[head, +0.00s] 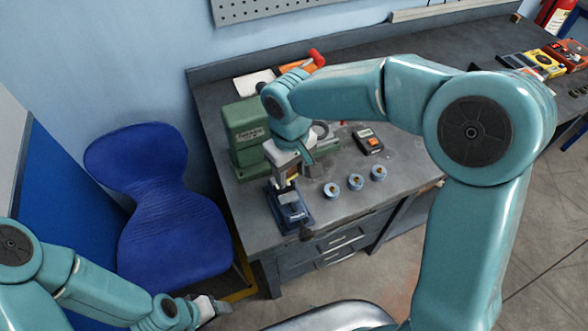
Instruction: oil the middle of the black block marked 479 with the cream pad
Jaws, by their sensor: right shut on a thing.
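My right gripper (286,183) points down at the front left of the bench, over a small dark-blue fixture (298,221). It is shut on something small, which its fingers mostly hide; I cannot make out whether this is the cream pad. A pale patch shows at the top of the fixture, just under the fingers. I cannot make out the black block or the number 479 at this size. Whether the fingers or what they hold touch the fixture is unclear. My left gripper (211,308) is low at the left, away from the bench; its jaws are too small to judge.
A green machine (243,128) stands behind my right gripper. Three round pots (355,182) and a black-and-orange device (369,141) lie to its right. The grey bench (400,180) has some free room there. A blue chair (172,235) stands at the left.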

